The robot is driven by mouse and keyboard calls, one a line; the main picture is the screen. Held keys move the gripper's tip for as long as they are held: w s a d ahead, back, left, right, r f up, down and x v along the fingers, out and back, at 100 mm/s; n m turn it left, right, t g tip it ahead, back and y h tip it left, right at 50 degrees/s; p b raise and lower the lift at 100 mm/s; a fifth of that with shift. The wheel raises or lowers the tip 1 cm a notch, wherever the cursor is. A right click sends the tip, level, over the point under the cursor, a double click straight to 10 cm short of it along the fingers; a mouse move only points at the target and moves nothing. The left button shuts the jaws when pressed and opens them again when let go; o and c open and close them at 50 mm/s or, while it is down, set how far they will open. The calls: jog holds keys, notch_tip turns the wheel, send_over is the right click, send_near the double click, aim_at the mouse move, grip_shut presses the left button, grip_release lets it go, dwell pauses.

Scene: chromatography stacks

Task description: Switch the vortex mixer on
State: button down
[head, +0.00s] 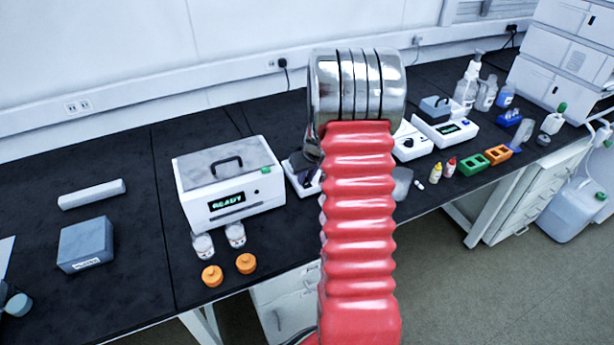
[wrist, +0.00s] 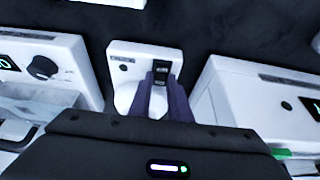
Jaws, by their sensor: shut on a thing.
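The vortex mixer (wrist: 124,92) is a small white unit in the middle of the wrist view, with a dark label strip and a black rocker switch (wrist: 161,69) on it. My gripper (wrist: 162,86) has its dark purple fingers at the mixer, with their tips at the switch and closed on it. Whether the switch is pressed cannot be told. In the head view the mixer (head: 303,182) shows only in part, left of my red arm. My arm hides the rest of it, and my gripper is hidden there too.
A white box reading READY (head: 232,187) stands close beside the mixer. White devices with knobs (head: 410,143) stand on the other side. Jars (head: 235,234) and orange caps (head: 246,263) lie in front of the box. The black bench (head: 115,180) is partly bare at left.

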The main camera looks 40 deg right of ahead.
jog(key=shift+w, duration=0.1)
jog(key=shift+w+g, duration=0.2)
jog(key=shift+g, duration=0.3)
jog(key=shift+w+d+f+g+y, duration=0.1)
jog(key=shift+w+g+y, duration=0.15)
jog(key=shift+g, duration=0.55)
jog(key=shift+w+d+g+y, duration=0.15)
jog(key=shift+g+y, duration=0.2)
jog(key=shift+g, duration=0.45)
jog(key=shift+a, duration=0.1)
jog(key=c, duration=1.6)
grip_release()
jog(key=shift+c, duration=0.2)
notch_tip(320, 180, up, 14)
